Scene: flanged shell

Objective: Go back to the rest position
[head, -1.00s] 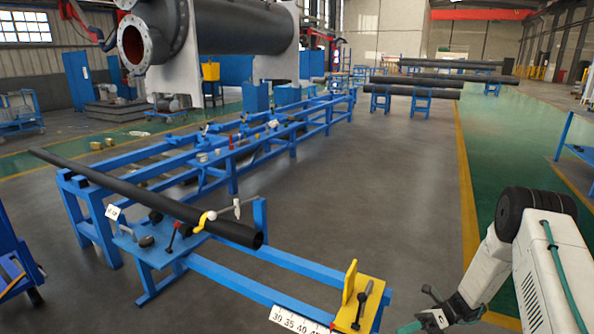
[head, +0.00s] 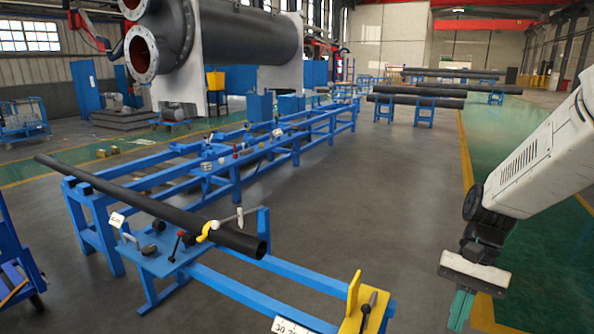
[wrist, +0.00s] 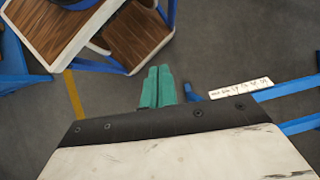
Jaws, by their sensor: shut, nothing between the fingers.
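My gripper (head: 461,311) hangs pointing down at the lower right of the head view, clear of the blue bench. In the wrist view its two green fingers (wrist: 158,88) lie side by side, shut, with nothing between them. My arm rises to the right above it. No held object shows in either view.
A long dark pipe (head: 150,205) rests on the blue bench frame (head: 285,268) at left. A yellow stop (head: 352,300) stands at its near end, close to my gripper's left. Wooden-topped blue furniture (wrist: 135,37) shows in the wrist view. Grey floor (head: 360,190) is open beyond.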

